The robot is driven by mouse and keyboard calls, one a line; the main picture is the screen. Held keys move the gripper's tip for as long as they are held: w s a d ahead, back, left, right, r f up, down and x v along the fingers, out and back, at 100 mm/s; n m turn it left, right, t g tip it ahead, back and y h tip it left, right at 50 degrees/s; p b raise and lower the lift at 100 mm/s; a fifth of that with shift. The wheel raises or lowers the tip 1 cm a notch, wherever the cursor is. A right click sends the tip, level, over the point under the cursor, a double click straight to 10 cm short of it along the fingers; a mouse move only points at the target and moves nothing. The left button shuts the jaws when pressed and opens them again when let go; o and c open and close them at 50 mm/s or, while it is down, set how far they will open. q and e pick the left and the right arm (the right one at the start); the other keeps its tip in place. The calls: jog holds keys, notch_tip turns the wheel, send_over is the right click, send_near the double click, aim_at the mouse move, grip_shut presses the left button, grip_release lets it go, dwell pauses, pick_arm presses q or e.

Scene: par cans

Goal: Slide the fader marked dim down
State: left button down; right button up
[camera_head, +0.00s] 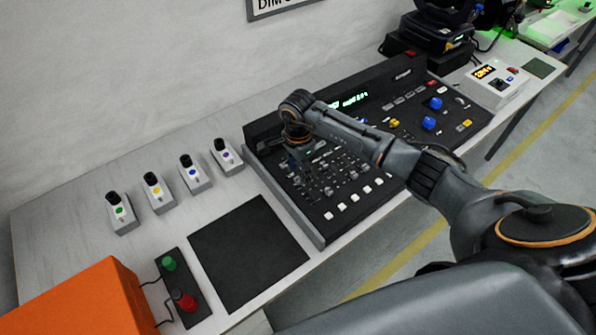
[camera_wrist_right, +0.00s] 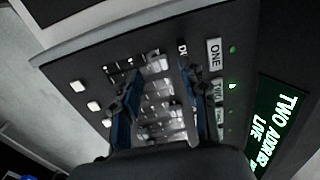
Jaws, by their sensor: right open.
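The black lighting console (camera_head: 322,235) stands on the table, with rows of small faders and grey caps near its left end. My right gripper (camera_head: 303,168) is over this fader area, pointing down. In the right wrist view, its two blue-padded fingers (camera_wrist_right: 158,90) are apart, with several grey fader caps (camera_wrist_right: 153,62) showing between and behind them. A white label starting with "D" (camera_wrist_right: 182,46) shows beside the right finger; the finger partly hides it. I cannot tell whether either finger touches a fader. My left gripper is not in view.
A lit green display (camera_wrist_right: 275,125) and plates marked ONE (camera_wrist_right: 214,53) and TWO lie beside the faders. White buttons (camera_head: 341,208) line the console's front. Several small switch boxes (camera_head: 227,157), a black mat (camera_head: 248,254) and an orange case (camera_head: 85,300) are to the left.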

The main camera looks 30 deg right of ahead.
aim_at(298, 181)
jog(key=shift+f, duration=1.25)
grip_shut()
